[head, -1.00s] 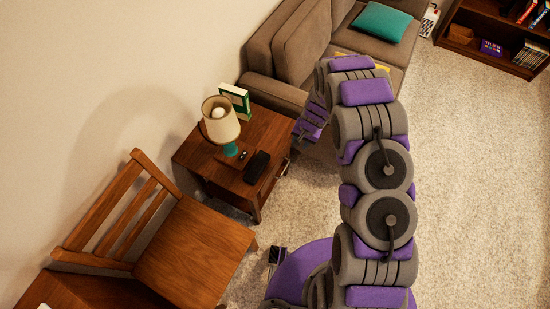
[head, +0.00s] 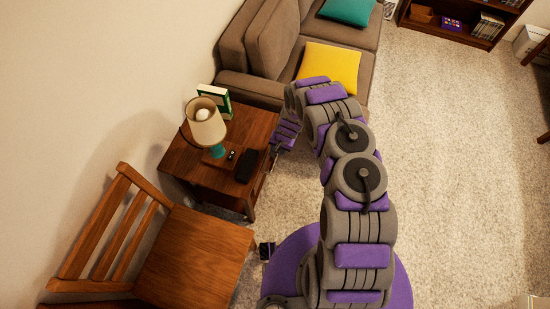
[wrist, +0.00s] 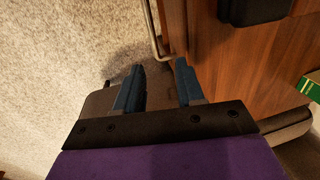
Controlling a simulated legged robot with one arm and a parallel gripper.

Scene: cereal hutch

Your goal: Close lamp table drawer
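The lamp table (head: 192,160) is a brown wooden side table left of my arm; its top also fills the right of the wrist view (wrist: 240,70). The drawer front (wrist: 173,25) shows as a narrow wooden strip beside the top's edge, with a metal bar handle (wrist: 151,28) on its outer side. How far the drawer stands out is hard to tell. My gripper (wrist: 159,64) is open, its two blue fingers apart and nothing seen between them. It is near the handle end of the drawer front. In the head view my gripper (head: 277,149) is small and partly hidden.
A lamp (head: 207,124), a green-and-white box (head: 214,102) and a black case (head: 250,165) stand on the table. A wooden chair (head: 190,255) is in front of it, and a sofa (head: 280,60) with cushions is behind. Carpet to the right is open.

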